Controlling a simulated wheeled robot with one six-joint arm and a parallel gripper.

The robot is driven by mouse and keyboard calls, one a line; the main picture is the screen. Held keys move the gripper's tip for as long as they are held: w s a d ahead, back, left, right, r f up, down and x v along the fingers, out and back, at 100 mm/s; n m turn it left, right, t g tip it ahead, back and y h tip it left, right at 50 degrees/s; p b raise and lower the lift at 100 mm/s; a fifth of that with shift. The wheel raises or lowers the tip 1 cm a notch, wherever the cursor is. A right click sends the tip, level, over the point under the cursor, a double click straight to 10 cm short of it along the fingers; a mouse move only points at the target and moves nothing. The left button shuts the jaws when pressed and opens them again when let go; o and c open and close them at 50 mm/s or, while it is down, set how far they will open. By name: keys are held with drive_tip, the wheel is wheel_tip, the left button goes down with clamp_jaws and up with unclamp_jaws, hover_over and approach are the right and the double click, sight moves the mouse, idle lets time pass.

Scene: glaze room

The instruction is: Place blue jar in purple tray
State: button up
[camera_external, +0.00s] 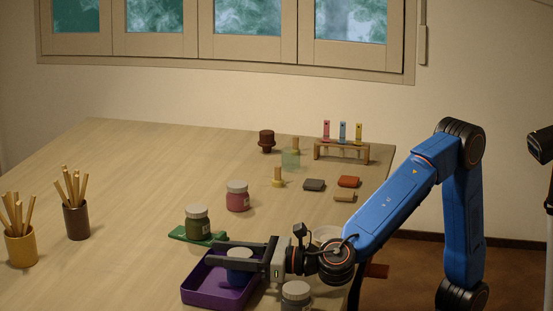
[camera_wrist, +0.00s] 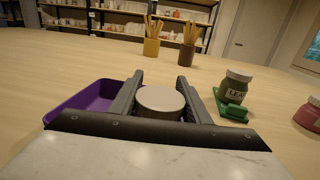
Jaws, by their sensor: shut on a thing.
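The blue jar (camera_external: 239,271) has a pale lid, which shows in the wrist view (camera_wrist: 160,99). My gripper (camera_external: 211,250) is shut on the jar, with one finger on each side; the fingers also show in the wrist view (camera_wrist: 160,79). The jar is upright. The purple tray (camera_external: 217,297) is low at the front of the table; in the external view the jar overlaps it. In the wrist view the tray (camera_wrist: 78,101) lies to the left of the jar, partly hidden by the left finger. I cannot tell whether the jar touches the tray.
A green jar (camera_external: 197,224) stands on a green tray (camera_external: 180,235) just behind the purple tray. A pink jar (camera_external: 238,197) is farther back. A grey-lidded jar (camera_external: 296,296) is near my wrist. Brush cups (camera_external: 76,222) stand at the left. The table's middle-left is clear.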

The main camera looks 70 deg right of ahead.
drive_tip(key=o, duration=1.2)
drive_tip(key=shift+f, duration=0.1)
drive_tip(key=shift+s, duration=0.35)
drive_tip(key=s, duration=0.3)
drive_tip(key=s+d, duration=0.1)
drive_tip(key=s, duration=0.7)
drive_tip(key=shift+s+d, duration=0.15)
drive_tip(key=shift+d, duration=0.05)
